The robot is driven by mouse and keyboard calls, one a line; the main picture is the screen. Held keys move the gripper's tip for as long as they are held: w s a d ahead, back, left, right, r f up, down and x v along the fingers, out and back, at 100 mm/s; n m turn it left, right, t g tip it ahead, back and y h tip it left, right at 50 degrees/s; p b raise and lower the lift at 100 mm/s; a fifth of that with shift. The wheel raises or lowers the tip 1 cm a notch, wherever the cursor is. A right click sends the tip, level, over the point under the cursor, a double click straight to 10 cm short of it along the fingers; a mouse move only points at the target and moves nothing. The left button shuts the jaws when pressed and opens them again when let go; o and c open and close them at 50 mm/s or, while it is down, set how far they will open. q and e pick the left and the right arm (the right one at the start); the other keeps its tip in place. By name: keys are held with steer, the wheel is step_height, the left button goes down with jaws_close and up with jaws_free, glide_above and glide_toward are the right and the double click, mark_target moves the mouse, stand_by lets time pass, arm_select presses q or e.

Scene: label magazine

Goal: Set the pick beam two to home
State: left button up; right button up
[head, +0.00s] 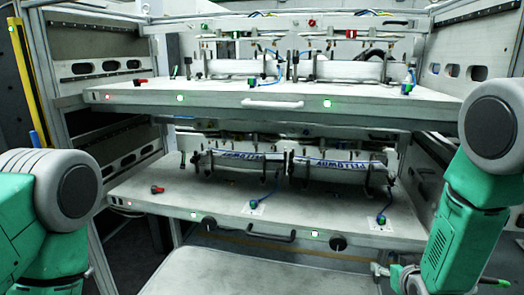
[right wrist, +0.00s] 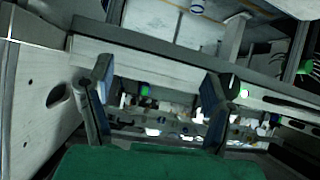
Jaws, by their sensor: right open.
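I cannot tell for sure which part is pick beam two. In the head view, a rail with fittings (head: 290,38) spans above the upper shelf's label holders, with a green marker (head: 235,34) and a red marker (head: 351,34) on it. A similar, darker rail lies above the lower holders, partly hidden by the upper shelf. My right gripper (right wrist: 156,85) is open in the right wrist view, with nothing visible between its fingers. A small green part (right wrist: 145,91) shows beyond them.
The upper shelf (head: 210,98) and lower shelf (head: 220,208) have front handles and lit green buttons. White label packs (head: 240,161) lie in the lower holders. A red knob (head: 157,189) sits at the lower left. Metal frame walls (head: 90,67) bound both sides.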

steer(key=s+a+f+n+g+y, duration=0.1)
steer(key=s+a+f+g, duration=0.15)
steer(key=s+f, duration=0.5)
steer(key=s+a+f+g, duration=0.1)
steer(key=s+f+g, duration=0.25)
steer(key=s, duration=0.65)
steer(key=s+a+f+g, duration=0.1)
steer(key=s+g, duration=0.1)
steer(key=s, duration=0.8)
steer(key=s+a+f+g+y, duration=0.1)
steer(key=s+f+g, duration=0.1)
steer(key=s, duration=0.8)
steer(key=shift+s+a+n+g, duration=0.2)
steer(key=shift+s+n+g, duration=0.15)
steer(key=shift+n+g, duration=0.05)
steer(key=shift+w, duration=0.15)
steer(key=shift+d, duration=0.1)
